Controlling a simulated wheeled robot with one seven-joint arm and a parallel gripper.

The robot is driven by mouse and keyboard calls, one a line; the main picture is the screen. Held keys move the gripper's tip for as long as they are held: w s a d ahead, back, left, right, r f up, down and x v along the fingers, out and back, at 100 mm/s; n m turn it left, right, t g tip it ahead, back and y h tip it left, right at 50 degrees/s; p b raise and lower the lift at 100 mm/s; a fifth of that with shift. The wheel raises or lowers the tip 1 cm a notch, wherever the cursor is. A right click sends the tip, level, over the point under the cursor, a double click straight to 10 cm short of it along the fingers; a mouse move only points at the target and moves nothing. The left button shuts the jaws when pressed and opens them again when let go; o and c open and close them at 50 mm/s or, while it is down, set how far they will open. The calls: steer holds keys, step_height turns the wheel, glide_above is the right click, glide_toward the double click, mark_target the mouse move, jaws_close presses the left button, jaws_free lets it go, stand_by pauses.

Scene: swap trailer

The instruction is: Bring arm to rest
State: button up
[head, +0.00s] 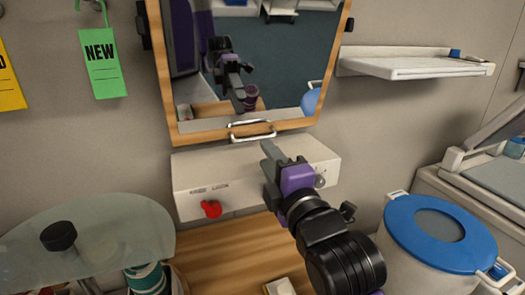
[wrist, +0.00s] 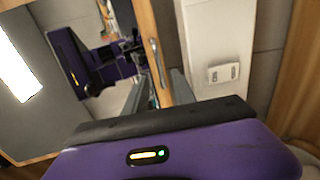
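My gripper (head: 284,157) is raised in front of the white box on the wall, just below the mirror's metal handle, in the head view. My arm (head: 325,235) reaches up to it from the lower right. In the wrist view my gripper (wrist: 158,92) has its two grey fingers apart, with nothing seen between them but the background. The handle (wrist: 155,62) appears beyond the fingertips there. I cannot tell whether a finger touches the box or the handle.
The wood-framed mirror (head: 265,65) hangs above the white box (head: 235,172), which has a red knob (head: 211,209). A glass shelf (head: 110,240) is at left, a blue-lidded bin (head: 405,222) at right, a white wall shelf (head: 410,65) at upper right.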

steer(key=shift+s+d, duration=0.2)
steer(key=shift+s, duration=0.5)
